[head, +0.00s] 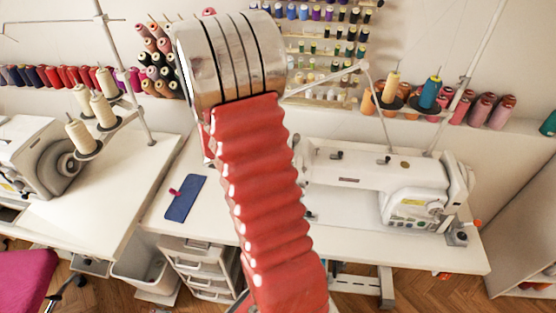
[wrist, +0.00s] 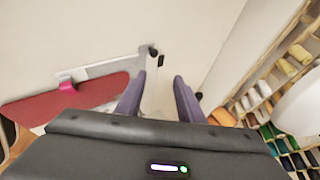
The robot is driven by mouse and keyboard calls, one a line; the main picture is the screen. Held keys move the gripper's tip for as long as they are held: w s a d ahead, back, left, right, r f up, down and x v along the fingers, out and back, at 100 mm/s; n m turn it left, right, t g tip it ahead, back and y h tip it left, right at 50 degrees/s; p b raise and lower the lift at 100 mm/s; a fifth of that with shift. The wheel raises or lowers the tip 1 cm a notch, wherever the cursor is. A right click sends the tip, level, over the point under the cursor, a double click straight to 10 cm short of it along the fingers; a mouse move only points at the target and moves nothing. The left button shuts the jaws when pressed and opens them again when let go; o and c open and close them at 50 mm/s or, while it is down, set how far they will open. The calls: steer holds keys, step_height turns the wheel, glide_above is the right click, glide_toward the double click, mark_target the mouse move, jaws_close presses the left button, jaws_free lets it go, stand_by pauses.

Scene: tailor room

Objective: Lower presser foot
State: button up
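A white sewing machine (head: 365,176) stands on a white table (head: 430,245) right of centre in the head view. My red ribbed arm crosses in front of its left end. The presser foot cannot be made out; that part of the machine is hidden behind the arm or too small to tell. My gripper (wrist: 163,76) shows in the wrist view with its two purple fingers apart and nothing between them. It points at a pale wall and is not seen in the head view. No sewing machine can be made out in the wrist view.
A blue pad (head: 186,197) lies on the table left of my arm. A second machine (head: 38,160) stands at far left. Thin thread stands rise behind both tables. In the wrist view, a red ironing board (wrist: 85,98) is at left and a thread rack (wrist: 270,85) at right.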

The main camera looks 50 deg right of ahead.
steer(key=shift+w+a+r, duration=0.1)
steer(key=shift+w+a, duration=0.05)
steer(key=shift+a, duration=0.5)
steer(key=shift+w+a+r, duration=0.1)
steer(key=shift+a, duration=0.55)
